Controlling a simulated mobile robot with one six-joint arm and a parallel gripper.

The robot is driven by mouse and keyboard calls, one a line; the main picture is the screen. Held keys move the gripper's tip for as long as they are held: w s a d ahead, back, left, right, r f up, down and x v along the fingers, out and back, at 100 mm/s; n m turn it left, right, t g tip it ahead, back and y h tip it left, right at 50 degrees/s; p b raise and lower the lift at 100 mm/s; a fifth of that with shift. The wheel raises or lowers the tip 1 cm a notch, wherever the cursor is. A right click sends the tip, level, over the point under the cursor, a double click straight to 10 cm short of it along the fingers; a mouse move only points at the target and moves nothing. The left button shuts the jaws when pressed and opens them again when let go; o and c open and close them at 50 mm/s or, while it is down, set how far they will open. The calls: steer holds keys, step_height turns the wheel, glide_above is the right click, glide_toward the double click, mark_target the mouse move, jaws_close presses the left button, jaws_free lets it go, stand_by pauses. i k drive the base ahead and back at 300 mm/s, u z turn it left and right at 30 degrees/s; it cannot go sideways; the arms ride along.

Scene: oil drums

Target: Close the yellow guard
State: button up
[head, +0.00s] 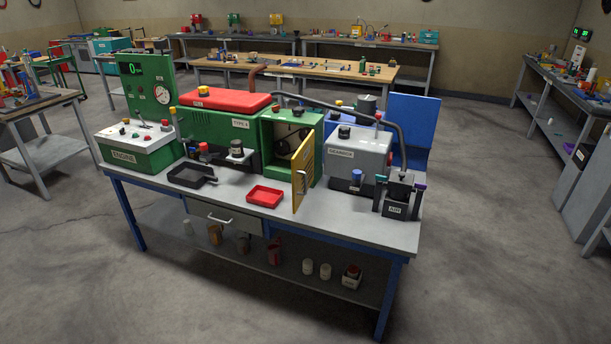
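The yellow guard (303,172) is a hinged panel with a metal handle (302,181), on the right side of the front of a green housing (290,134). It stands open, swung out towards the front of the bench. Behind it the dark inside of the housing (285,144) shows, with round parts that look like pulleys. The guard's lower edge is near the bench top, just right of a red tray. My gripper does not show in the head view.
The grey bench top (345,222) also bears a red tray (265,196), a black pan (191,176), a green engine panel (138,147) and a grey machine (357,158). A drawer (224,218) is below. Open floor (480,250) lies to the right.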

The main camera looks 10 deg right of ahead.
mark_target(303, 162)
steer(key=u, duration=0.15)
steer(key=i, duration=1)
steer(key=u, duration=1.05)
steer(key=k, duration=0.3)
steer(key=u, duration=0.35)
